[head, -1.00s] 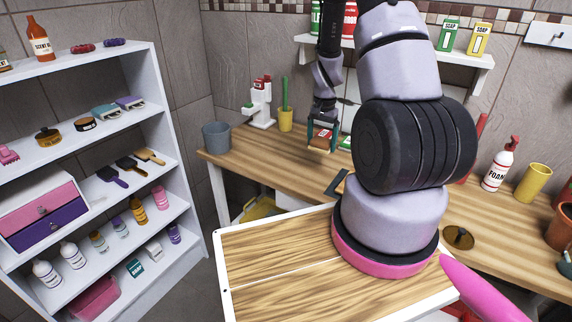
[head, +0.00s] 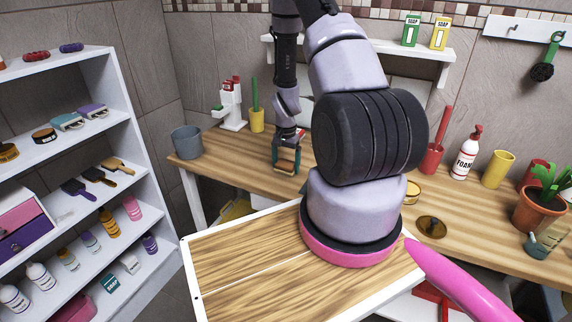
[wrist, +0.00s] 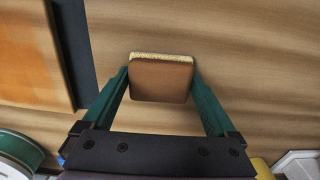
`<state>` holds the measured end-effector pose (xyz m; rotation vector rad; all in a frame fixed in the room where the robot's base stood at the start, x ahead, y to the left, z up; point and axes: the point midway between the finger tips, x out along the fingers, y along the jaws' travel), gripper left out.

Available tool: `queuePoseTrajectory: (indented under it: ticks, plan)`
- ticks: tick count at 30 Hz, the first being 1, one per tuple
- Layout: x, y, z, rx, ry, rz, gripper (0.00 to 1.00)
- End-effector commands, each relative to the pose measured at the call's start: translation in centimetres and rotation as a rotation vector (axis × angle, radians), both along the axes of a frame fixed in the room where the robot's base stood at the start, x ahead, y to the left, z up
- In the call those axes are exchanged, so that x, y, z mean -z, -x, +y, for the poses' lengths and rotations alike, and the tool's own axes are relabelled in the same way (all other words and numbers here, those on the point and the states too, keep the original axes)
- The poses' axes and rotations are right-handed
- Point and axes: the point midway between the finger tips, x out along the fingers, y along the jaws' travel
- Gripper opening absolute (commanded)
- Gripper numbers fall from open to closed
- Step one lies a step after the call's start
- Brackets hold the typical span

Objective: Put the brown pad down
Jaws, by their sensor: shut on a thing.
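The brown pad (wrist: 160,80) is a small rounded square with a pale, rough edge along one side. In the wrist view it sits between the two green fingers of my gripper (wrist: 161,84), which are shut on it. In the head view my gripper (head: 287,160) points down over the left part of the wooden counter (head: 225,160). The pad is hard to make out there. Wood grain fills the wrist view behind the pad; I cannot tell whether the pad touches the counter.
A dark-edged orange panel (wrist: 35,55) lies left of the pad in the wrist view. A grey bucket (head: 187,142), a white dispenser (head: 232,108) and a yellow cup (head: 257,121) stand left of my gripper. A foam bottle (head: 466,155) and plant pot (head: 538,205) stand at right.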

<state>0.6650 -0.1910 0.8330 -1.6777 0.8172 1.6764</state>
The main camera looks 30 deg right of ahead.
Motion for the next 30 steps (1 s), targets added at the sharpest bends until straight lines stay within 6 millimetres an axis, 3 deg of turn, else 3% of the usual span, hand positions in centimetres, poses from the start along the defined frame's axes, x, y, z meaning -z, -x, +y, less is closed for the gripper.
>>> queuePoseTrajectory:
  ticks: [6,7,8,19,30]
  plan:
    - [0.3,0.0,0.0,0.000,0.000,0.000,0.32]
    - [0.3,0.0,0.0,0.000,0.000,0.000,0.96]
    - [0.2,0.0,0.0,0.000,0.001,-0.001,1.00]
    - [-0.7,0.0,0.0,-0.001,0.001,-0.001,1.00]
    - [-8.3,-0.1,0.0,-0.001,0.002,-0.004,1.00]
